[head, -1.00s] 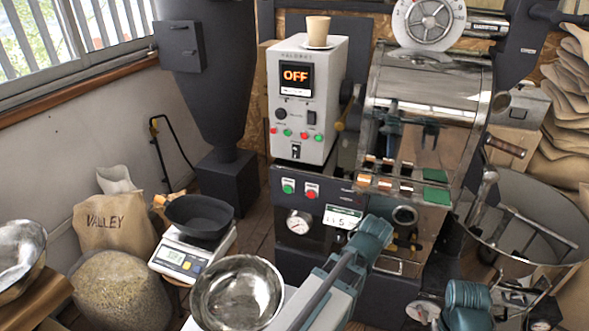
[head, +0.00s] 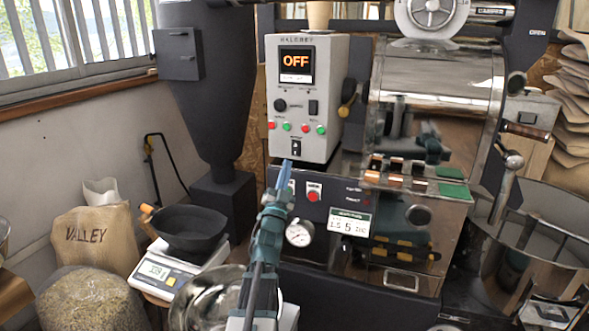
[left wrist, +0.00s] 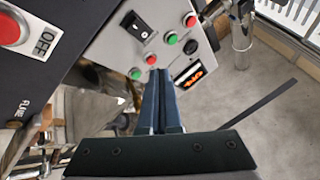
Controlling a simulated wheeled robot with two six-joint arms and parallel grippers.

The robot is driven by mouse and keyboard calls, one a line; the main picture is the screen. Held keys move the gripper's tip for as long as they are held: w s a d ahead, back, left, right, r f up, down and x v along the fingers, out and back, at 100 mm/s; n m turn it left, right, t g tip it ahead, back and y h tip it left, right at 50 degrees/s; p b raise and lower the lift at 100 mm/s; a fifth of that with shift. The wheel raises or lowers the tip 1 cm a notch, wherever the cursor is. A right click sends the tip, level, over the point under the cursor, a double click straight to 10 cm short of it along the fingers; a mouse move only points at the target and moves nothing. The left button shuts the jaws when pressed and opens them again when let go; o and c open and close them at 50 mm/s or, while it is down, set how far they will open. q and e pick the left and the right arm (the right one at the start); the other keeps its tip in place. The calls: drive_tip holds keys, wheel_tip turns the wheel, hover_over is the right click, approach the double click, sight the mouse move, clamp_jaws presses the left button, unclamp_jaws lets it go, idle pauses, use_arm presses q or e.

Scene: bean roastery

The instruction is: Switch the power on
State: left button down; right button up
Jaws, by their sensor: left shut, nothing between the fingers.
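The pale control box (head: 335,90) has a display (head: 295,62) reading OFF in orange. A small black rocker switch (head: 296,147) sits low on its front; it also shows in the left wrist view (left wrist: 137,25). My right gripper is not in view.
Red and green buttons (head: 304,128) line the box just above the rocker. The lower dark panel has a red button (head: 313,195) and a gauge (head: 299,233). A scale (head: 165,270) with a black pan and a metal bowl (head: 195,300) stand lower left.

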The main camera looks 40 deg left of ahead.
use_arm(q)
drive_tip(key=shift+s+a+r+m+t+b, duration=0.1)
drive_tip(key=shift+s+a+m+t+b, duration=0.15)
drive_tip(key=shift+s, duration=0.25)
drive_tip(key=shift+s+a+r+m+t+b, duration=0.1)
drive_tip(key=shift+s+a+m+t, duration=0.05)
drive_tip(key=shift+s+a+t, duration=0.3)
drive_tip(key=shift+d, duration=0.1)
drive_tip(key=b, duration=0.1)
approach(293, 148)
drive_tip(key=shift+s+r+x, duration=0.1)
drive_tip(key=shift+r+x, duration=0.05)
drive_tip(key=shift+x, duration=1.05)
drive_tip(key=shift+s+r+x, duration=0.15)
drive_tip(key=shift+r+x, duration=0.05)
drive_tip(key=shift+x, duration=1)
drive_tip(key=shift+w+d, duration=0.1)
drive_tip(key=shift+w, duration=0.05)
drive_tip(key=shift+w, duration=0.3)
drive_tip(key=shift+w, duration=0.25)
drive_tip(key=shift+s, duration=0.1)
idle(0.5)
drive_tip(key=shift+s, duration=0.65)
